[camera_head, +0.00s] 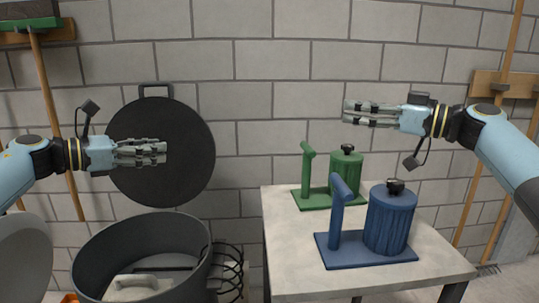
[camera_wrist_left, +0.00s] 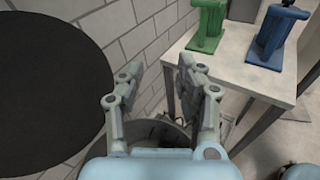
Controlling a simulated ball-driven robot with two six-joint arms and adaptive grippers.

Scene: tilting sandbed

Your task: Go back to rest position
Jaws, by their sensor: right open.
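My left gripper (camera_head: 160,152) is held in the air above the dark grey round vessel (camera_head: 88,250), in front of a black disc-shaped lid (camera_head: 190,125). In the left wrist view my left gripper (camera_wrist_left: 162,66) has its two fingers spread apart with nothing between them. My right gripper (camera_head: 346,112) is open and empty, high above the table, near the wall and pointing left. Both grippers are clear of all objects.
A light table (camera_head: 300,270) carries a green stand with a lidded canister (camera_head: 346,172) and a blue one (camera_head: 389,222) in front. Brooms hang on the block wall (camera_head: 260,60) at both sides. A pale handled object (camera_head: 137,287) sits inside the vessel.

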